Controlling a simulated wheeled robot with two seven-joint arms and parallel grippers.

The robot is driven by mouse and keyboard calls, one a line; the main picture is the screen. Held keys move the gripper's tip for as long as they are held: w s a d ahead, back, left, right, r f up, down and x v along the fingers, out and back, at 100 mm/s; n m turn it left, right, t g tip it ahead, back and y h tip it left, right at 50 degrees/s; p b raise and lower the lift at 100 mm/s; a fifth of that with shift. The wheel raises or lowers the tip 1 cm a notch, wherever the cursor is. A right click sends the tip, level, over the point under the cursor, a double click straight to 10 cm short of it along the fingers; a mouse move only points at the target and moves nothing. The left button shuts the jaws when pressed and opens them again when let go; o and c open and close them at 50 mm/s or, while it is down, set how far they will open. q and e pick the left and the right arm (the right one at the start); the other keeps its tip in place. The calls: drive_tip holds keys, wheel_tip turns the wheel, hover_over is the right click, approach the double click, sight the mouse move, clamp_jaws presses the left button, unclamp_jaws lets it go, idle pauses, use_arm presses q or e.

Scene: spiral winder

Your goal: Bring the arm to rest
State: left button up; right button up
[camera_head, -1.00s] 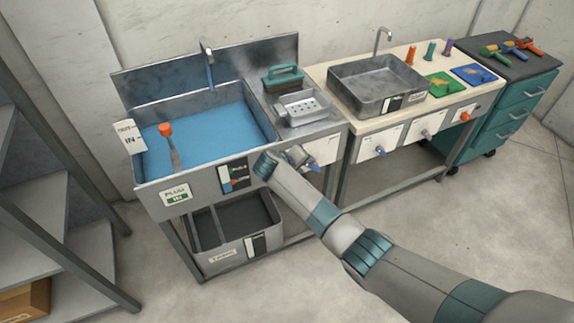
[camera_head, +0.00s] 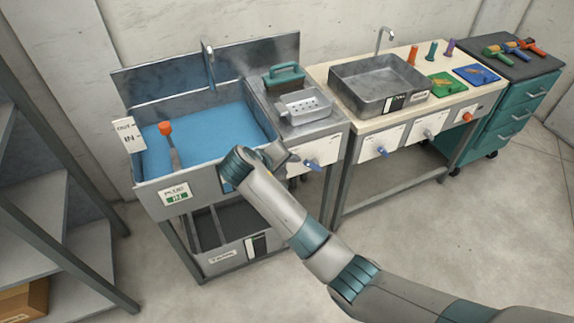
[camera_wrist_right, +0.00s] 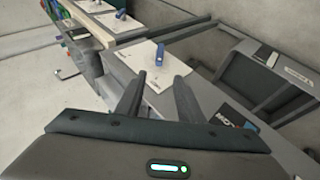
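My right arm reaches in from the lower right of the head view. Its gripper (camera_head: 284,156) is in front of the right front corner of the blue-filled sink (camera_head: 205,145), left of a blue-handled valve (camera_head: 312,165) on a white plate. In the right wrist view the two dark fingers of this gripper (camera_wrist_right: 159,88) stand apart with nothing between them. The blue valve handle (camera_wrist_right: 160,55) shows beyond the fingertips, apart from them. My left gripper is in neither view.
A grey bin (camera_head: 232,258) sits under the sink. A second basin (camera_head: 379,105) stands on the bench to the right, with more valves (camera_head: 382,152) on its front. A shelf rack (camera_head: 50,190) stands at the left. The floor (camera_head: 490,225) at right is clear.

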idle(0.7)
drive_tip(key=s+d+f+n+g+y, duration=0.1)
drive_tip(key=s+d+f, duration=0.15)
drive_tip(key=f, duration=0.75)
drive_tip(key=s+d+f+g+y, duration=0.1)
drive_tip(key=s+f, duration=0.2)
drive_tip(key=f, duration=0.7)
drive_tip(key=s+d+f+g+y, duration=0.1)
drive_tip(key=s+d+f, duration=0.1)
drive_tip(key=s+f, duration=0.65)
drive_tip(key=s+d+f+g+y, duration=0.1)
drive_tip(key=s+d+f, duration=0.35)
drive_tip(key=f, duration=0.75)
drive_tip(key=s+d+f+m, duration=0.1)
drive_tip(key=s+d+f, duration=0.2)
drive_tip(key=s, duration=1.1)
drive_tip(key=s+d+f+m+g+y, duration=0.1)
drive_tip(key=s+d+f, duration=0.3)
drive_tip(key=s+f, duration=0.4)
drive_tip(key=s+d+f+m+g+y, duration=0.1)
drive_tip(key=s+d+f, duration=0.3)
drive_tip(key=s, duration=1.6)
drive_tip(key=shift+d+f+m, duration=0.15)
drive_tip(key=shift+f+m, duration=0.5)
drive_tip(key=shift+m, duration=0.05)
drive_tip(key=shift+s, duration=0.1)
